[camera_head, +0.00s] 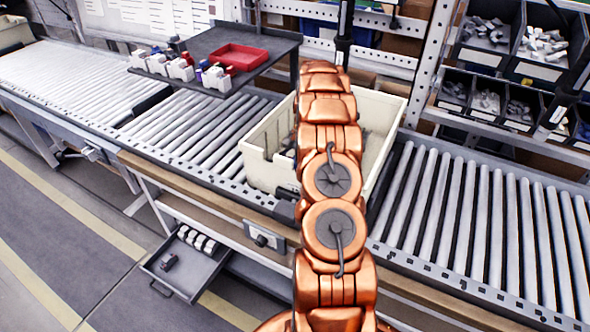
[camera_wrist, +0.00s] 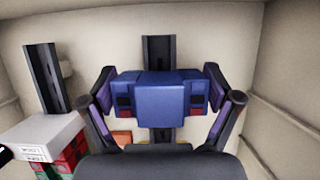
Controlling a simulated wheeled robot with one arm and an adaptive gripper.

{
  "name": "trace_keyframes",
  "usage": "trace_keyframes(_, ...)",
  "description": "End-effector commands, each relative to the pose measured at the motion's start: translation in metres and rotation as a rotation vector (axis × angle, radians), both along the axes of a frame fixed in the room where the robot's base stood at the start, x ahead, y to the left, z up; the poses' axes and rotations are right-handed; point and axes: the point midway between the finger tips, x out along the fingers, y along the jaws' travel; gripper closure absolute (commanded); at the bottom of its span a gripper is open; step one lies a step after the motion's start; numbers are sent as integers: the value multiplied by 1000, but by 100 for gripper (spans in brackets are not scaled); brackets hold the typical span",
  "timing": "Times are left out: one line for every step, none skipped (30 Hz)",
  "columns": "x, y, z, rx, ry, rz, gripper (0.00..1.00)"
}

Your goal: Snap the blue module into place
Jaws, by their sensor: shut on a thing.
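In the wrist view my gripper (camera_wrist: 158,98) is shut on a blue module (camera_wrist: 160,88), one finger at each side. The module looks level and is in front of a dark upright rail (camera_wrist: 159,50), which shows above and below it. I cannot tell whether the module touches the rail. In the head view my copper-coloured arm reaches over the cream crate (camera_head: 262,168) on the conveyor and hides my gripper and the blue module.
A second dark rail (camera_wrist: 42,75) stands at the left in the wrist view, beside white and red modules (camera_wrist: 45,135). Crate walls are close around. A dark shelf (camera_head: 215,40) with a red tray (camera_head: 240,55) and several modules overhangs the conveyor. An open drawer (camera_head: 190,265) hangs below.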

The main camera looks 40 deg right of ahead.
Motion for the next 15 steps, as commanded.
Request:
trace_keyframes(1, 0, 1, -2, -3, 0, 53)
trace_keyframes(1, -1, 1, -2, -4, 0, 53)
trace_keyframes(1, -1, 1, -2, -4, -1, 53)
trace_keyframes(1, -1, 1, -2, -3, -1, 53)
trace_keyframes(1, -1, 2, -2, -4, -1, 53)
trace_keyframes(1, -1, 2, -2, -4, -1, 53)
trace_keyframes(1, -1, 2, -2, -4, -1, 9)
trace_keyframes(1, -1, 2, -2, -4, -1, 6)
trace_keyframes(1, -1, 2, -2, -4, -1, 2)
trace_keyframes(1, -1, 1, -2, -3, -1, 0)
trace_keyframes(1, -1, 1, -1, -2, -1, 0)
trace_keyframes(1, -1, 1, -1, -2, -1, 0)
trace_keyframes(1, -1, 1, -1, -2, -1, 0)
trace_keyframes(1, -1, 1, -1, -2, -1, 0)
trace_keyframes(0, 0, 1, -1, -2, -1, 0)
